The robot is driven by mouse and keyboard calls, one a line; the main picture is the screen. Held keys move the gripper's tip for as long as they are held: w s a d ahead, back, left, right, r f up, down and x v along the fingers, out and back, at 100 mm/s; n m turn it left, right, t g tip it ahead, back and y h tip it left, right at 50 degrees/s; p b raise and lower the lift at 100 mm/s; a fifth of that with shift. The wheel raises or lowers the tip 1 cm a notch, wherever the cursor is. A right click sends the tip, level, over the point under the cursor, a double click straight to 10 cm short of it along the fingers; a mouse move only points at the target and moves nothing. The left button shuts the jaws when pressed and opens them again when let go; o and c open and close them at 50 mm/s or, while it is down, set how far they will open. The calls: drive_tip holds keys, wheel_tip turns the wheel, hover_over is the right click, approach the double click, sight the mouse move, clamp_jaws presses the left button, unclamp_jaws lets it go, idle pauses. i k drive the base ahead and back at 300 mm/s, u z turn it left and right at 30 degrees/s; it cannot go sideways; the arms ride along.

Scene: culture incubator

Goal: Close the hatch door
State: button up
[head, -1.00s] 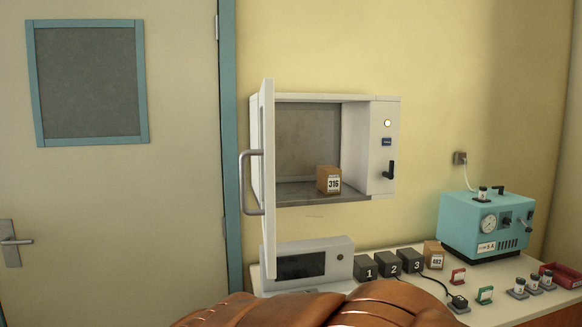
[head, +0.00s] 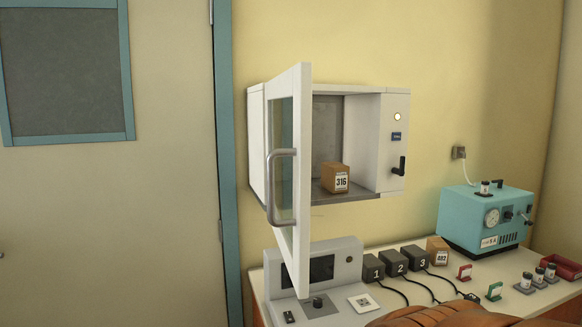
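The hatch door (head: 303,160) is a white framed panel with a glass pane and a grey bar handle (head: 273,188). It is hinged on the left of the white wall-mounted incubator (head: 390,150) and stands partly open, swung out toward me. Inside the incubator, a brown box labelled 316 (head: 336,178) sits on the floor near the front opening. A black lever (head: 400,167) is on the right front panel. My gripper is not in view; only a brown part shows at the bottom edge.
Below is a bench (head: 350,318) with a grey console (head: 322,268), several numbered dark blocks (head: 396,262), a brown box labelled 482 (head: 437,250) and a teal device (head: 483,222). A room door (head: 110,200) is at left. The door's lower corner overlaps the console in view.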

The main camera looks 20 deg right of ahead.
sight(296, 82)
drive_tip(key=z, duration=1)
drive_tip(key=k, duration=0.85)
drive_tip(key=u, duration=2.15)
drive_tip(key=i, duration=0.5)
drive_tip(key=z, duration=0.05)
